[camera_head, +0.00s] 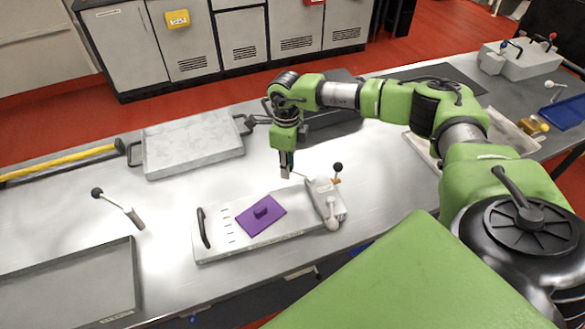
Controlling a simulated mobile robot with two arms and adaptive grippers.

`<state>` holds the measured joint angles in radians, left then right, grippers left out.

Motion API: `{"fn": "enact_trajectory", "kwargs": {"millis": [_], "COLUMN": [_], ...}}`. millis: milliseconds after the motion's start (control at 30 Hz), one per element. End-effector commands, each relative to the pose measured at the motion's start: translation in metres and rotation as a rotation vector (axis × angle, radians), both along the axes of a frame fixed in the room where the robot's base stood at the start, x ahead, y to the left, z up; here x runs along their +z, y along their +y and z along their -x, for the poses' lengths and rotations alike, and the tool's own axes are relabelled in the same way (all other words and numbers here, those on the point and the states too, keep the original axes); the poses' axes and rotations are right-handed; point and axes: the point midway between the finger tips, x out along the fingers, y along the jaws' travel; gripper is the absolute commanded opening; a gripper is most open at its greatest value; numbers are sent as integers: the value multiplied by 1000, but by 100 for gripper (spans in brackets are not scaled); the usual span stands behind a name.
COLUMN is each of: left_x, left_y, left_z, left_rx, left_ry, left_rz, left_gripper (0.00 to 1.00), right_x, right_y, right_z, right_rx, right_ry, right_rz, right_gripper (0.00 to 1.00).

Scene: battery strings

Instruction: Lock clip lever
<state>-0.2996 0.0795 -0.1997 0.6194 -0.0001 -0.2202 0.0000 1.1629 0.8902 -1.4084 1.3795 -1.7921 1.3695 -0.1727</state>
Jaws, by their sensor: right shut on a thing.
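A light grey board (265,240) lies on the metal table with a black handle at its left end. A purple plate (262,213) with a raised block sits on it. A white clip block (326,197) is at its right end, with a thin lever (301,176) reaching up left and another lever with a black ball (338,167). My right gripper (287,171) points down and is shut at the thin lever's end. Its fingers hide the lever's tip. My left gripper is out of view.
A grey tray (190,143) stands behind the board at left. A dark box (330,123) stands behind my right gripper.

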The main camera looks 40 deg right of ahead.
Motion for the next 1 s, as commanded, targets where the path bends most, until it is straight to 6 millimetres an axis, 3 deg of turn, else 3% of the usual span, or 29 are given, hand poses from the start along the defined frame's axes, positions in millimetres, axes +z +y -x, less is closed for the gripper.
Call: {"fn": "enact_trajectory", "kwargs": {"millis": [600, 1000], "left_x": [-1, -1], "left_y": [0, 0], "left_z": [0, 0], "left_rx": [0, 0], "left_ry": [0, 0], "left_rz": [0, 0], "left_gripper": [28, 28], "right_x": [0, 1], "right_y": [-14, -15], "right_z": [-8, -9], "right_rx": [-213, -231], "right_ry": [-2, -2], "right_rz": [1, 1], "right_gripper": [0, 0]}}
